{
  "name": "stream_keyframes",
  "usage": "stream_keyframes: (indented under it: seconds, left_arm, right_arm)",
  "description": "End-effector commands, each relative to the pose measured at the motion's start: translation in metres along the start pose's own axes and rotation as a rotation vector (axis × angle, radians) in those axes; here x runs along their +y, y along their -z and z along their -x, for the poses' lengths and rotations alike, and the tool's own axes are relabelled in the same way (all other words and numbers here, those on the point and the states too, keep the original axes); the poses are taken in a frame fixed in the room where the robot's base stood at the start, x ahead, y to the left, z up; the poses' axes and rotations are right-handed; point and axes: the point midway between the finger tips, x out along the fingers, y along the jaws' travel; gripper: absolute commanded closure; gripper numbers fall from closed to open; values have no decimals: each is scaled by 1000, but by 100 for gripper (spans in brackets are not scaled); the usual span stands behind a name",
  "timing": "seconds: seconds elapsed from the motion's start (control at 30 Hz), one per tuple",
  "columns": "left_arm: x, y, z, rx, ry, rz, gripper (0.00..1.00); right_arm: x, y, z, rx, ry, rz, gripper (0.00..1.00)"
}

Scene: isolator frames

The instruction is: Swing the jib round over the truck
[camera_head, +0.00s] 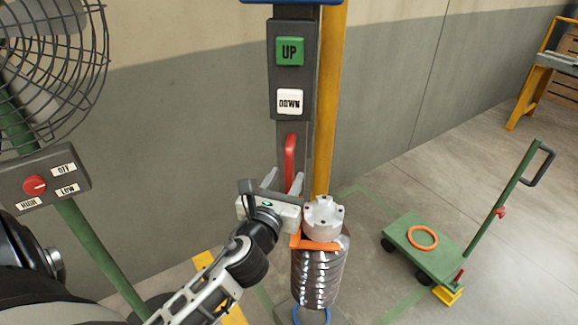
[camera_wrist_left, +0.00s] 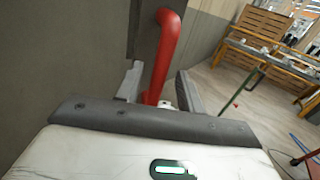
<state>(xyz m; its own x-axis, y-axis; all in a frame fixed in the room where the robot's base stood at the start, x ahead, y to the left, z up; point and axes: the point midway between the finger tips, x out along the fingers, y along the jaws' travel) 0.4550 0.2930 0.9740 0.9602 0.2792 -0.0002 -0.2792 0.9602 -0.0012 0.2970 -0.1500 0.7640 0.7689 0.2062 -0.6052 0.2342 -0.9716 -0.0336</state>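The jib's control plate carries a green UP button (camera_head: 289,51), a white DOWN button (camera_head: 290,101) and a red handle (camera_head: 290,155) below them. My left gripper (camera_head: 283,181) is open at the handle's lower end. In the left wrist view its fingers (camera_wrist_left: 160,88) stand on either side of the red handle (camera_wrist_left: 165,52), with a gap visible. Contact cannot be told. A ribbed dark insulator (camera_head: 318,275) with a silver cap is upright just right of the gripper. The green truck (camera_head: 420,246) stands to the right with an orange ring on its deck. My right gripper is not in view.
A yellow post (camera_head: 329,100) rises behind the control plate. A caged fan (camera_head: 50,60) with a switch box (camera_head: 45,180) on a green stand is at the left. Open floor lies around the truck. A yellow-legged bench (camera_head: 535,80) stands far right.

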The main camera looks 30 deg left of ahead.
Motion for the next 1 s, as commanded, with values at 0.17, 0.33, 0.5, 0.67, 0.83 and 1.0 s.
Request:
stream_keyframes:
  seconds: [0.17, 0.33, 0.5, 0.67, 0.83, 1.0]
  left_arm:
    - [0, -1, -23, -1, 0, -1, 62]
    - [0, 0, -30, 1, 0, 1, 62]
    - [0, 0, -30, 1, 0, 1, 62]
    - [0, 0, -30, 1, 0, 1, 87]
    - [0, 0, -30, 1, 0, 1, 100]
    - [-5, 1, -31, 0, -16, 3, 100]
  right_arm:
    - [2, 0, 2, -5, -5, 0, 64]
    - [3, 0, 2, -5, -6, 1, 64]
    - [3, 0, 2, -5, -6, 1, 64]
    - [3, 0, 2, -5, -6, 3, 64]
    - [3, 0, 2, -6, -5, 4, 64]
    - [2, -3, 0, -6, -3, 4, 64]
